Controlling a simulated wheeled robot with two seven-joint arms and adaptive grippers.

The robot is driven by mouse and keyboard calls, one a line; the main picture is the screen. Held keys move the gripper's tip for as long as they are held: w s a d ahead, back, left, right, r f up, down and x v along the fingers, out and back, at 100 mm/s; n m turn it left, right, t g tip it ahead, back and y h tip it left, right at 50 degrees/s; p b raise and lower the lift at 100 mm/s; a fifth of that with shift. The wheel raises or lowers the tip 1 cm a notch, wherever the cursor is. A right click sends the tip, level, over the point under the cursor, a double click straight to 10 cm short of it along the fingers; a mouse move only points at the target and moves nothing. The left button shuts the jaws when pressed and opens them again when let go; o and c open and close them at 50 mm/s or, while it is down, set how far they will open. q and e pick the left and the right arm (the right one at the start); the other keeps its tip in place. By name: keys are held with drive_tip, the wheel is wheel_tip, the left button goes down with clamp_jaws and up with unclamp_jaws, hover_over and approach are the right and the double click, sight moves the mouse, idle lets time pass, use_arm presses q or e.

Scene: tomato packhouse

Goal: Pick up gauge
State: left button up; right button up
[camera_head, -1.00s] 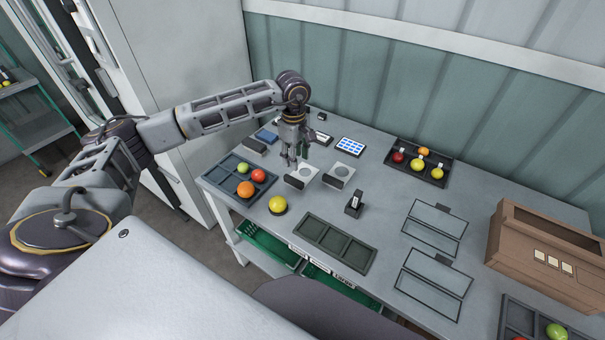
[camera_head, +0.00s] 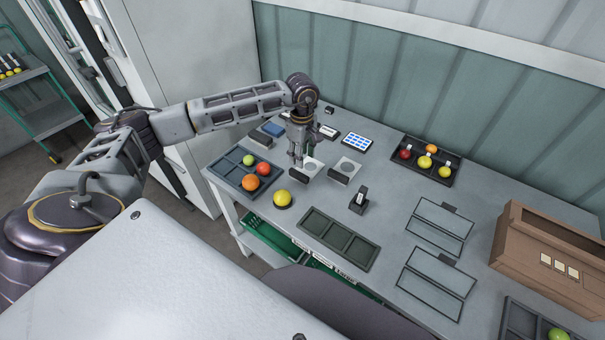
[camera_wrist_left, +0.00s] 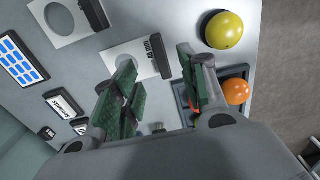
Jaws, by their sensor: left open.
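I take the gauge to be the white square plate with a round hole (camera_head: 314,165) and a dark upright block on its front edge. It lies on the table under my left gripper (camera_head: 296,162), which points down and is open. In the left wrist view the plate (camera_wrist_left: 128,54) and its dark block (camera_wrist_left: 158,56) show between and beyond the open fingers (camera_wrist_left: 155,66). The fingers look empty; whether they touch the block I cannot tell. A second similar plate (camera_head: 348,168) lies to its right. My right gripper is not in view.
A yellow tomato (camera_head: 282,198) and a tray of tomatoes (camera_head: 226,173) lie near the left. An empty three-part tray (camera_head: 338,239) is in front. A small black stand (camera_head: 358,200) and a blue-keyed pad (camera_head: 356,142) are nearby.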

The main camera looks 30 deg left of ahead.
use_arm(q)
hover_over(301, 174)
drive_tip(key=f, duration=0.5)
drive_tip(key=shift+s+d, duration=0.15)
drive_tip(key=shift+d, duration=0.15)
drive_tip(key=shift+f, duration=0.2)
drive_tip(key=shift+a+f+p, duration=0.1)
drive_tip(key=shift+f+p, duration=0.3)
drive_tip(key=shift+f, duration=0.25)
wheel_tip(301, 174, down, 3)
drive_tip(key=shift+a+r, duration=0.1)
drive_tip(key=shift+a, duration=0.05)
drive_tip(key=shift+f+p, duration=0.3)
drive_tip(key=shift+f, duration=0.25)
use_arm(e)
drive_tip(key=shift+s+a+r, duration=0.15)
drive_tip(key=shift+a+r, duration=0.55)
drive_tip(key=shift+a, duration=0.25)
use_arm(q)
drive_tip(key=shift+c, duration=0.4)
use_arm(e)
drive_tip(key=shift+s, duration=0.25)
use_arm(q)
clamp_jaws()
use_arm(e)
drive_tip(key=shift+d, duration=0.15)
